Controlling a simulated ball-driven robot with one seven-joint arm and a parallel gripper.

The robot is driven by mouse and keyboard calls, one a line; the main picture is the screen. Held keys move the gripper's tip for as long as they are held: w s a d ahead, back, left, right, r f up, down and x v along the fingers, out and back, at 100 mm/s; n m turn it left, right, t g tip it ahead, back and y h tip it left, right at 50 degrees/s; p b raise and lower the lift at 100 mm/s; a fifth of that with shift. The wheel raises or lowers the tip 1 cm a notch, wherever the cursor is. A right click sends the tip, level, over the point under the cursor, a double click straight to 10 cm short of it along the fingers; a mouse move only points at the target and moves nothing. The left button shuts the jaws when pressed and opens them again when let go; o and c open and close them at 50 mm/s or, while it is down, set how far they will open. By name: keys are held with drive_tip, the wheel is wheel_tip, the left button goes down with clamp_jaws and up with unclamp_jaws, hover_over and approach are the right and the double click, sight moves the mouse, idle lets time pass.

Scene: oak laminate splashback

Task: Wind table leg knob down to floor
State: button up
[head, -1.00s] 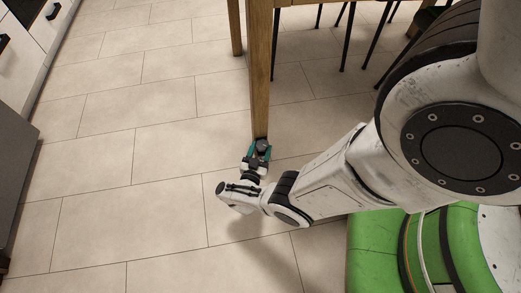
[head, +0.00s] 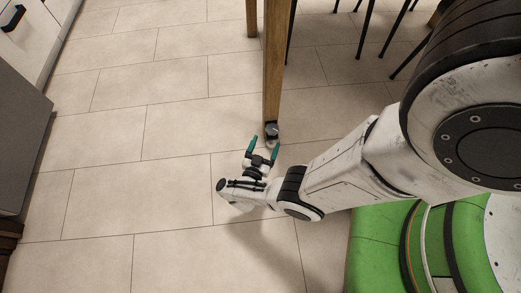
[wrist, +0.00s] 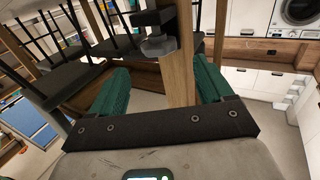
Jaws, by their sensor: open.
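The wooden table leg (head: 276,70) stands upright in the head view, with a dark grey knob (head: 271,130) at its foot close to the floor. My gripper (head: 263,148) is open, its two teal fingers apart, just below and left of the knob in the picture. Nothing is held between the fingers. In the wrist view the leg (wrist: 182,70) rises beyond the gap between the fingers, and the dark knob (wrist: 158,46) shows in front of it. Whether the knob's underside touches the floor cannot be told.
A second wooden leg (head: 252,18) and several thin black chair legs (head: 367,30) stand behind. A grey cabinet (head: 22,135) is at the left edge. The tiled floor (head: 170,180) between is clear. The wrist view shows dark chair seats (wrist: 68,78) at left.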

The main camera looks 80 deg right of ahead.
drive_tip(key=shift+w+a, duration=0.2)
drive_tip(key=shift+a, duration=2.35)
drive_tip(key=shift+d, duration=0.1)
